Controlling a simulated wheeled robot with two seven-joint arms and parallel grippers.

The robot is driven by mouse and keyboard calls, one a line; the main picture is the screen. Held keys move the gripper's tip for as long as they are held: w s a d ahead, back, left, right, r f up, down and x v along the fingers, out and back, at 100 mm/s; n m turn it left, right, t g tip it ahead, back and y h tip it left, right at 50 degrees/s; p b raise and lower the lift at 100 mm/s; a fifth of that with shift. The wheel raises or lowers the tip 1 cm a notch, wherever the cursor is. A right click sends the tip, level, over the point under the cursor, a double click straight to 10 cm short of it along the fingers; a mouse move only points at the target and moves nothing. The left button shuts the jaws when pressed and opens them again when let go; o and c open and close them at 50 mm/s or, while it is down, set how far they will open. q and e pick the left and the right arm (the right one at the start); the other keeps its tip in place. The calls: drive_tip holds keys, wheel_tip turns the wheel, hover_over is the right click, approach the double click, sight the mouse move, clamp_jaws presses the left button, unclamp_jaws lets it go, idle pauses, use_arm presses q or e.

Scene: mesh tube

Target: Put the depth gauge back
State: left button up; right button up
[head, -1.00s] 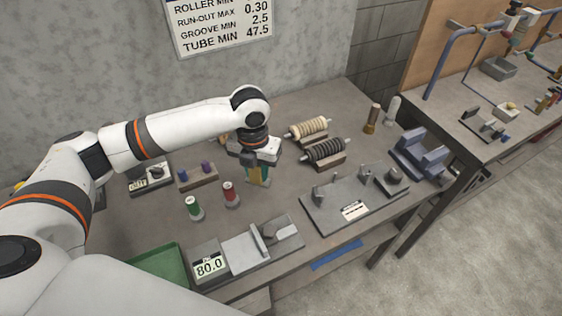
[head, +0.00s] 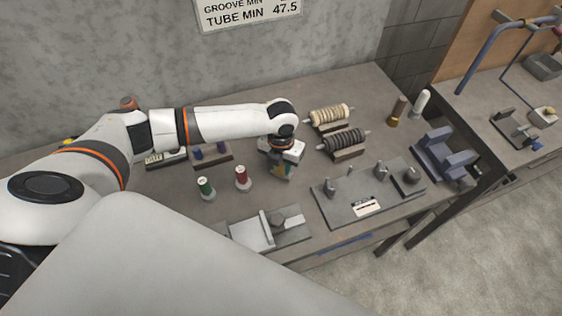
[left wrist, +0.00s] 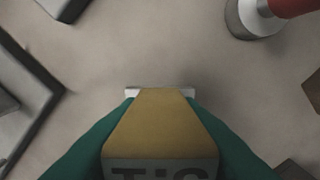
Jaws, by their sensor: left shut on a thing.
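My left gripper (head: 281,172) is shut on the depth gauge, held above the middle of the bench. In the left wrist view the depth gauge (left wrist: 160,123) is a yellow body with a grey lower face bearing dark, cut-off lettering. The green fingertips press on both its sides. A pale crosspiece shows at its far end. In the head view the gripper mostly covers it. Bare bench shows around it in the left wrist view; I cannot tell its height above the top. My right gripper is not in view.
A red spool (head: 242,178) and a green spool (head: 205,188) stand left of the gripper. Rollers on stands, cream (head: 329,115) and black (head: 345,140), are behind right. A grey fixture plate (head: 345,208) with posts is front right. A grey slide device (head: 252,232) is in front.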

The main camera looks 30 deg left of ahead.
use_arm(q)
drive_tip(key=shift+s+r, duration=0.1)
drive_tip(key=o, duration=1.1)
drive_tip(key=shift+f, duration=0.2)
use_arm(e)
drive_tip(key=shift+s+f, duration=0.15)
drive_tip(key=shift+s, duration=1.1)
use_arm(q)
drive_tip(key=shift+r, duration=0.15)
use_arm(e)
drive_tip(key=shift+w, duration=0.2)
use_arm(q)
drive_tip(key=shift+r, duration=0.2)
wheel_tip(320, 180, up, 10)
drive_tip(key=b, duration=0.3)
drive_tip(key=shift+r, duration=0.85)
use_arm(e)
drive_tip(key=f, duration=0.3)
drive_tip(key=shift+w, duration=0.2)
